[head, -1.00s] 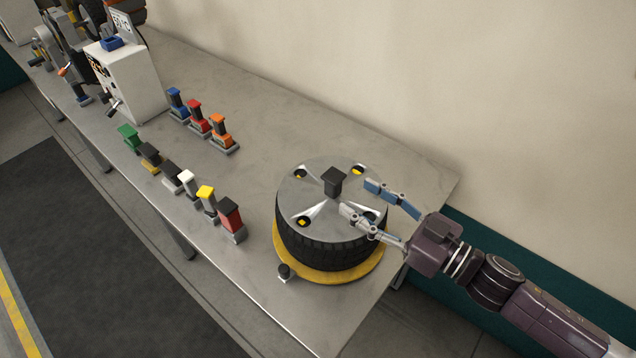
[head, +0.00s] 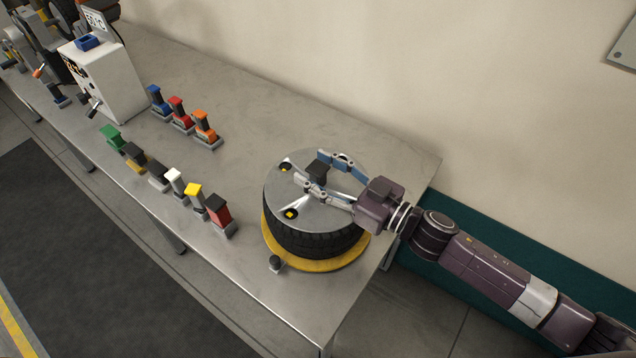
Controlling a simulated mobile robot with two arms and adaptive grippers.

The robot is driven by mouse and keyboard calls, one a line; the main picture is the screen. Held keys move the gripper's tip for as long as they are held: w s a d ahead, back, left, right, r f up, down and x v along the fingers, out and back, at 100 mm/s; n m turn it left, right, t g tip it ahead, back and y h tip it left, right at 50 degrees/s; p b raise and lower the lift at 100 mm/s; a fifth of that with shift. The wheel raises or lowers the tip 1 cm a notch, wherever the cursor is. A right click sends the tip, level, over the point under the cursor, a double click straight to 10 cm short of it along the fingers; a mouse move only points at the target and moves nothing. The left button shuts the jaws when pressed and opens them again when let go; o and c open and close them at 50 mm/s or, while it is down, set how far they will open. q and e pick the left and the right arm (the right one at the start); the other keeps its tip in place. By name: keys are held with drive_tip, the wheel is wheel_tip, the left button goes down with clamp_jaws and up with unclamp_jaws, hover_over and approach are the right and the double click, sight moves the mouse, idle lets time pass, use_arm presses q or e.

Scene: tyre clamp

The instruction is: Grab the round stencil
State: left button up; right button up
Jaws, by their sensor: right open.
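The round stencil (head: 316,211) is a flat grey metal disc with a black knob (head: 317,172) standing up at its middle. It lies on top of a black tyre (head: 315,243), which sits on a yellow round base (head: 325,266) near the table's right end. My right gripper (head: 311,171) is open above the stencil, with its two fingers on either side of the knob. I cannot tell whether the fingers touch the knob. Part of the stencil's right side is hidden under the gripper. My left gripper is not in view.
A white machine (head: 105,79) stands at the far left. A small black knob (head: 276,263) is at the yellow base's front. The wall runs behind the table.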

drive_tip(key=shift+c, duration=0.5)
clamp_jaws()
drive_tip(key=shift+r, duration=0.15)
